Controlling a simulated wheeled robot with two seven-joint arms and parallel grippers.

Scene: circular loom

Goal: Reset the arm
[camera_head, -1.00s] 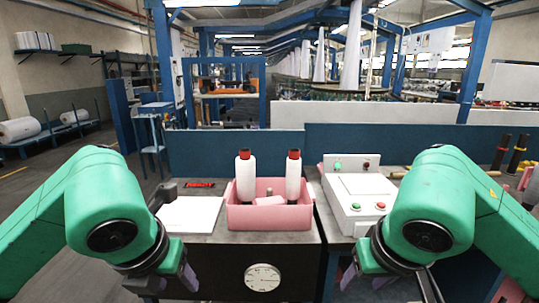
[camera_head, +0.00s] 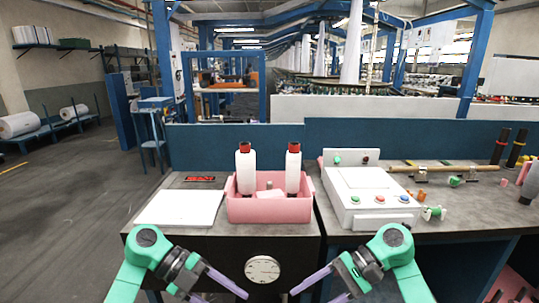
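My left arm comes in from the lower left, and its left gripper (camera_head: 220,290) has purple fingers pointing right and down, in front of the table. My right gripper (camera_head: 320,290) mirrors it, its purple fingers pointing left and down. In each gripper the two fingers stand apart with nothing seen between them, though the lower finger is partly cut off by the frame's bottom edge. Both grippers are below the tabletop's front edge in the picture, apart from each other and from the objects on the table.
A pink bin (camera_head: 268,211) holds two white bottles with red caps. A white board (camera_head: 180,207) lies left of it. A white control box (camera_head: 369,212) with buttons stands right. A round gauge (camera_head: 262,269) is on the table front. Small colored parts lie farther right.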

